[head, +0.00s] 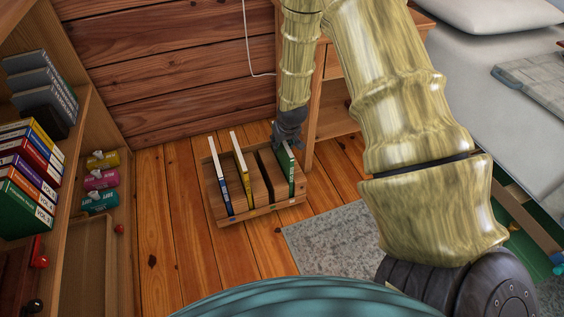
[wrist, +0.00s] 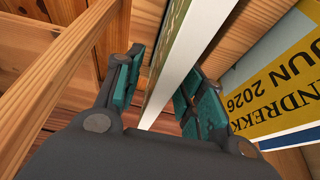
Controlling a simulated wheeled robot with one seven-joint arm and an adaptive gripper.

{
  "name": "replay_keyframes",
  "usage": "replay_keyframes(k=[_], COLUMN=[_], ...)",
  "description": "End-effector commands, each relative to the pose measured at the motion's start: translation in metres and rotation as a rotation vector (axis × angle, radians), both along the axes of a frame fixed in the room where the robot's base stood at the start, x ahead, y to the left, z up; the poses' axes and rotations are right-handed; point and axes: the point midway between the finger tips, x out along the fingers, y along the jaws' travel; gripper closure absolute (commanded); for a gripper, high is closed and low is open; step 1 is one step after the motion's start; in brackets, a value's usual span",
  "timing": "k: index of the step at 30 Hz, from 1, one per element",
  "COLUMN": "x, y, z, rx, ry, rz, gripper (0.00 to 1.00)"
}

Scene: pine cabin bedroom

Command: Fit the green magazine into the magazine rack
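The magazine rack (head: 245,213) is a low wooden rack on the plank floor. The green magazine (head: 290,174) stands upright in its rightmost slot, with its lower edge down at the rack's front bar. My gripper (head: 288,138) is at the top of the green magazine. In the wrist view my gripper (wrist: 163,88) has its teal pads on either side of the magazine's white edge (wrist: 182,70), with a narrow gap showing beside it. The fingers look open around it. The magazine's lower end is hidden in the wrist view.
A yellow magazine (head: 243,170) and a blue-and-white one (head: 219,178) stand in the left slots. A wooden stand (head: 330,122) is close to my gripper's right. A bookshelf (head: 82,105) is at the left; a grey rug (head: 330,240) lies in front.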

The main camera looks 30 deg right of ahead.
Motion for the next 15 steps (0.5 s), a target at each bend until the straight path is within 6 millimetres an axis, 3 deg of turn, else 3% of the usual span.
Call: replay_keyframes(k=[8,15], x=[0.0002,0.0003], y=[0.0,-0.0001], z=[-0.0002,-0.0001], rx=[0.0,0.0], ry=[-0.001,-0.001], rz=[0.0,0.0], gripper=[0.61,1.0])
